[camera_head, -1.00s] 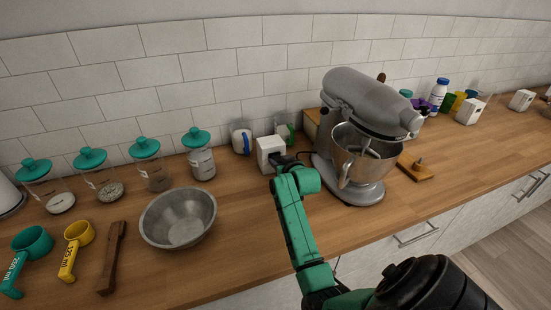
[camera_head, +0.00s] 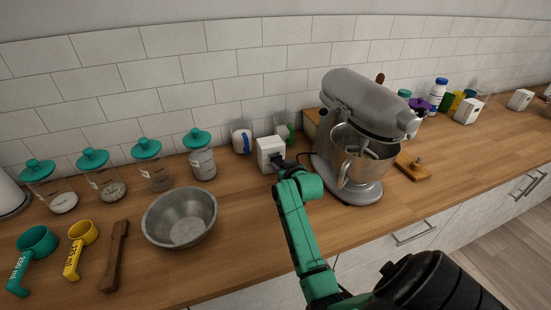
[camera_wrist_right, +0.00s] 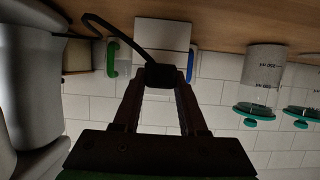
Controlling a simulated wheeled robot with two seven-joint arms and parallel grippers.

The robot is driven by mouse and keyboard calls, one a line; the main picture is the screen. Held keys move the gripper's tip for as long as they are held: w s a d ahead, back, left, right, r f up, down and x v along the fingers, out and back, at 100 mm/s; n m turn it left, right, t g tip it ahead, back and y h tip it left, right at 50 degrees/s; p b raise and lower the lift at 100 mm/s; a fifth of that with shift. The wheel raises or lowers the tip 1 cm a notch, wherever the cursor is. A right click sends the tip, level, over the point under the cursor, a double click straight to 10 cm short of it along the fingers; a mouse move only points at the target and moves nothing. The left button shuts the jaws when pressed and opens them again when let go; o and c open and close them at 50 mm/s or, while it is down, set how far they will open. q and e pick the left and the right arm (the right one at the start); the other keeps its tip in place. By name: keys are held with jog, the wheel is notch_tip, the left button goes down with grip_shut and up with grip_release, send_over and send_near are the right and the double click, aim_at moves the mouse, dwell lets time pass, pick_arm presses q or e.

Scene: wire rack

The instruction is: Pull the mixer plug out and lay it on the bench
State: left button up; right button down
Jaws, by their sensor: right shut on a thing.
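The black mixer plug (camera_wrist_right: 160,76) is between the fingers of my right gripper (camera_wrist_right: 160,80), which is shut on it in the right wrist view. Its black cord (camera_wrist_right: 118,30) curves away towards the mixer. A white socket box (camera_head: 266,148) stands on the bench by the wall; it also shows behind the plug in the wrist view (camera_wrist_right: 163,33). I cannot tell whether the plug's pins are clear of the socket. In the head view my right gripper (camera_head: 282,165) is just in front of the box, and its fingers are small and dark. The grey stand mixer (camera_head: 365,100) stands to the right. My left gripper is not in view.
The wooden bench (camera_head: 255,225) has free room in front of the box and right of the metal bowl (camera_head: 180,218). Lidded jars (camera_head: 203,163) stand at the left back. A blue-handled item (camera_head: 241,141) and a green-handled item (camera_head: 288,133) flank the box.

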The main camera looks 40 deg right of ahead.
jog(key=shift+s+a+p, duration=0.15)
jog(key=shift+s+p, duration=0.15)
jog(key=shift+p, duration=0.05)
jog(key=shift+s+a+p, duration=0.2)
jog(key=shift+s+p, duration=0.15)
jog(key=shift+s, duration=0.2)
jog(key=shift+s+a+p, duration=0.15)
jog(key=shift+s+p, duration=0.2)
jog(key=shift+s, duration=0.2)
jog(key=shift+s+a+r+p, duration=0.1)
jog(key=shift+s+a+p, duration=0.1)
jog(key=shift+s+p, duration=0.3)
jog(key=shift+s+a+r+p, duration=0.1)
jog(key=shift+s+a+p, duration=0.05)
jog(key=shift+s+p, duration=0.25)
jog(key=shift+s+a+f, duration=0.1)
jog(key=shift+s+a, duration=0.05)
jog(key=shift+s, duration=0.4)
jog(key=shift+w+f, duration=0.1)
